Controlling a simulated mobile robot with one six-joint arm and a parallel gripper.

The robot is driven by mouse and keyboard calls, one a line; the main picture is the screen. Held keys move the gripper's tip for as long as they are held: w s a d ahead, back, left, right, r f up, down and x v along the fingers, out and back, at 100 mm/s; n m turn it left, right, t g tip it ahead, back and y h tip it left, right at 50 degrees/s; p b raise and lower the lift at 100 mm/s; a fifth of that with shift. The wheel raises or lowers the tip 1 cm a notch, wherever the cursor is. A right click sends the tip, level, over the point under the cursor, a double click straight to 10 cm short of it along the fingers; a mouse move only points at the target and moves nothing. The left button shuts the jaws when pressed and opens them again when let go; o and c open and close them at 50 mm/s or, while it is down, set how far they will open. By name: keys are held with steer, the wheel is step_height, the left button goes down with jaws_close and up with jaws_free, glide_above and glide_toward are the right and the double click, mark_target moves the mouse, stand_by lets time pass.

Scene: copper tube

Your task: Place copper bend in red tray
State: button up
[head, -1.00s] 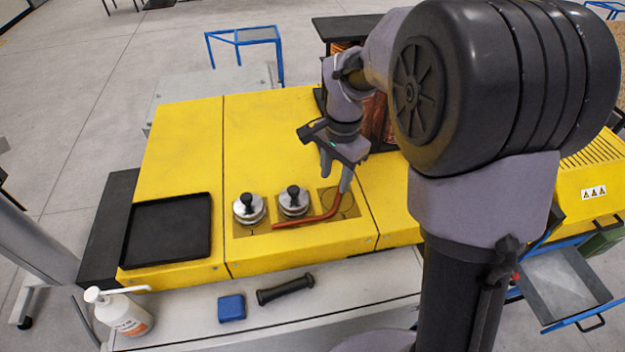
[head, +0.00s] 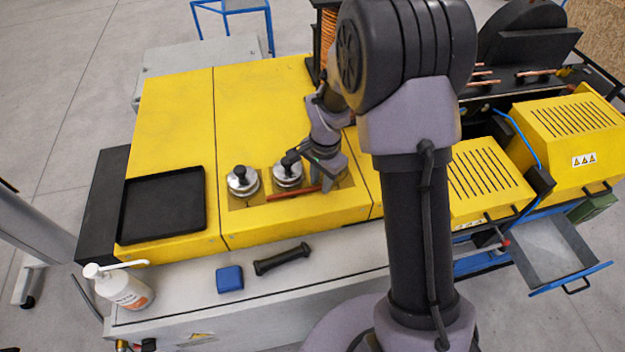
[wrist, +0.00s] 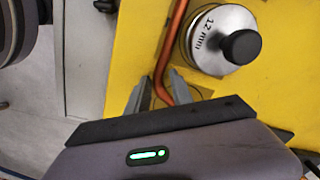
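The copper bend (head: 293,193) is a reddish-brown tube lying on the yellow bench top by the metal dies. In the wrist view the copper bend (wrist: 172,40) runs beside the "12 mm" die and down between the fingers. My gripper (head: 322,188) is low over the right end of the tube and hides that end. In the wrist view my gripper (wrist: 160,82) appears open, with its fingers on either side of the tube. I see no red tray; a black tray (head: 126,224) lies empty on the left of the bench.
Two round metal dies with black knobs stand close to the tube, a left one (head: 243,183) and a right one (head: 287,176). A blue block (head: 229,279), a black handle (head: 282,259) and a white bottle (head: 121,291) are on the front ledge. A drawer (head: 556,249) stands open at right.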

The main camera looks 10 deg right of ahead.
jaws_close()
